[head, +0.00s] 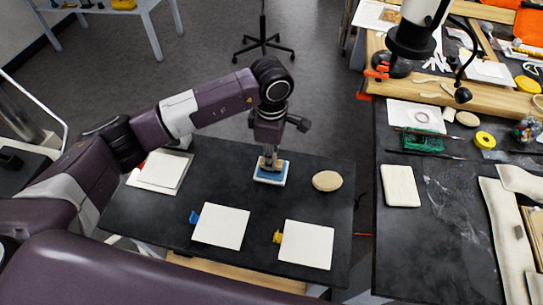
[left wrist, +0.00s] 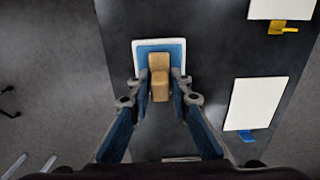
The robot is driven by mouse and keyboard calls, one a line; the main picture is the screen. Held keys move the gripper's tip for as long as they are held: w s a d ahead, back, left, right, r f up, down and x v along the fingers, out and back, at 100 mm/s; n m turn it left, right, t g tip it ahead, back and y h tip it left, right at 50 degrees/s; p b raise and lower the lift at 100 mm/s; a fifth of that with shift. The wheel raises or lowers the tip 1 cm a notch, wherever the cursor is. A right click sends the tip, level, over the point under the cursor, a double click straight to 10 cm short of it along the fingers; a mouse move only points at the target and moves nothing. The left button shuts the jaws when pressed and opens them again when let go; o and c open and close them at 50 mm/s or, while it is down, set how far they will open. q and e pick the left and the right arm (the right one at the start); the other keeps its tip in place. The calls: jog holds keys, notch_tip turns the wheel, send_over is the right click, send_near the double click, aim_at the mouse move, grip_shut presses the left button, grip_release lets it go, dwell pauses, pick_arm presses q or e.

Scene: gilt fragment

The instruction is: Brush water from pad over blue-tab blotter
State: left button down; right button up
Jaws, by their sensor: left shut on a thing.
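The wet pad (head: 282,180) is blue in a shallow white tray on the dark table; it also shows in the left wrist view (left wrist: 176,46). My left gripper (head: 270,166) is directly above the pad, shut on a tan wooden brush (left wrist: 160,85). The brush's lower end is at the pad; I cannot tell if it touches. The blue-tab blotter (head: 221,226) is a white sheet lying flat in front and to the left, its blue tab (head: 194,217) at its left edge. It also shows in the left wrist view (left wrist: 256,103). My right gripper is not in view.
A yellow-tab blotter (head: 306,245) lies right of the blue-tab one. A tan oval disc (head: 327,181) lies right of the pad. White sheets (head: 160,171) lie at the table's left. A cluttered workbench (head: 425,250) stands to the right. Bare table separates pad and blotters.

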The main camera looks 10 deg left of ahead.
pick_arm(q)
jog(key=shift+b, duration=0.3)
dwell(0.7)
jog(key=shift+s+f, duration=0.1)
dwell(0.7)
jog(key=shift+r+p, duration=0.3)
jog(key=shift+r, duration=0.55)
jog(key=shift+r+p, duration=1.05)
jog(key=shift+r, duration=1.7)
